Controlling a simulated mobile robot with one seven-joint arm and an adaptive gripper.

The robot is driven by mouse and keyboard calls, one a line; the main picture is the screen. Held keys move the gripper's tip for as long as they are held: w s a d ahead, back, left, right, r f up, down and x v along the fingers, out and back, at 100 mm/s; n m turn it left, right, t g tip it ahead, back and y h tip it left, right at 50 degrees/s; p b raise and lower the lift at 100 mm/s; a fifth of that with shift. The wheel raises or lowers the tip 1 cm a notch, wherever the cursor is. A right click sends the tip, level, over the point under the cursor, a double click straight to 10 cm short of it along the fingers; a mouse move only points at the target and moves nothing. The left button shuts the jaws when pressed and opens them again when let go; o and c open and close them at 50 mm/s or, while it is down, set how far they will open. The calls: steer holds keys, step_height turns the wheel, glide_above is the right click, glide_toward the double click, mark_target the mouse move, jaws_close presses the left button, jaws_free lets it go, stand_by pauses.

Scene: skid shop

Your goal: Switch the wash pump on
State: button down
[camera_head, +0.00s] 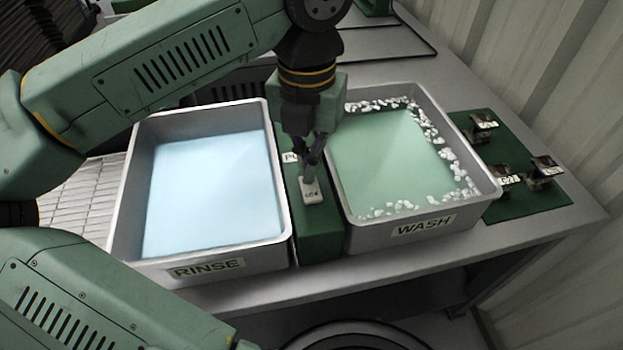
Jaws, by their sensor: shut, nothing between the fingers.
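A green box (321,243) stands between the two basins and carries a small white rocker-like switch (311,192) with dark marks on its top. A white label, partly hidden by my gripper, shows behind the switch. My gripper (313,178) points down with its fingers shut and empty, right at the switch's far end. I cannot tell whether the fingertips touch it. The wash basin (353,240), labelled WASH, is to the right and holds green liquid with white foam along its edges.
The rinse basin (136,240), labelled RINSE, holds pale blue liquid on the left. A green mat (553,196) with several small labelled metal parts lies right of the wash basin. A corrugated wall (570,90) bounds the right side. The bench's front strip is clear.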

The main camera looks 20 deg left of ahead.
steer(key=shift+r+p, duration=1.4)
steer(key=shift+r, duration=1.2)
steer(key=shift+r, duration=0.1)
